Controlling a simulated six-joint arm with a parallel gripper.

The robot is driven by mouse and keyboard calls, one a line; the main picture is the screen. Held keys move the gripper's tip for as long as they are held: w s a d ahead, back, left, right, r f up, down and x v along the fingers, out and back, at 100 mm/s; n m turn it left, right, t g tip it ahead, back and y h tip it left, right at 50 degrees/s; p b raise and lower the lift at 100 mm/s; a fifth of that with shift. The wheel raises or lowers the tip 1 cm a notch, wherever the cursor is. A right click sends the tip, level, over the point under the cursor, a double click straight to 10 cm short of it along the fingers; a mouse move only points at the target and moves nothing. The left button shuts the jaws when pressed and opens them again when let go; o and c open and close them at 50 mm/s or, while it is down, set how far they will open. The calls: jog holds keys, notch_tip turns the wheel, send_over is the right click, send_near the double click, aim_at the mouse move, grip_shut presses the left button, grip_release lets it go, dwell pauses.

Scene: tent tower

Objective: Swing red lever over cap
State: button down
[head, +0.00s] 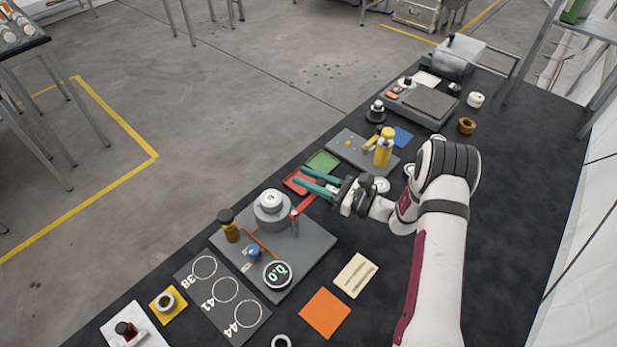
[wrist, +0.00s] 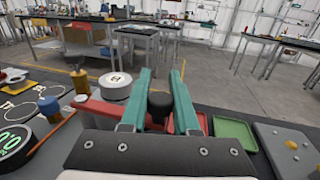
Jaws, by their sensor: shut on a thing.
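The red lever (head: 303,205) stands out from the right side of the round grey-white cap (head: 270,199) on the grey base plate (head: 310,250). In the wrist view the red lever (wrist: 100,108) runs from beside the cap (wrist: 116,86) to behind my left finger. A black knob (wrist: 159,104) sits between my two green fingers. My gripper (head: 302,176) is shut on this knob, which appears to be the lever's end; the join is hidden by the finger. The lever points away from the cap and is not across its top.
An amber bottle (head: 230,228) and a round display (head: 277,273) stand on the base plate. A red tray (head: 297,180) and green tray (head: 323,161) lie just beyond my fingers. A yellow bottle (head: 384,150) stands farther back.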

jog(key=shift+a, duration=0.1)
jog(key=shift+w+a+n+g+y, duration=0.1)
jog(key=shift+a+n+g+y, duration=0.3)
jog(key=shift+a+n+g, duration=1.4)
jog(key=shift+s+a+n+g+y, duration=0.1)
jog(key=shift+a+n+g+y, duration=0.3)
jog(key=shift+n+g, duration=1.55)
jog(key=shift+w+a+n+g+y, duration=0.1)
jog(key=shift+a+n+g+y, duration=0.55)
jog(key=shift+g, duration=2.4)
jog(key=shift+a+h, duration=0.25)
jog(key=shift+a, duration=0.25)
jog(key=c, duration=0.7)
grip_release()
jog(key=shift+o, duration=0.2)
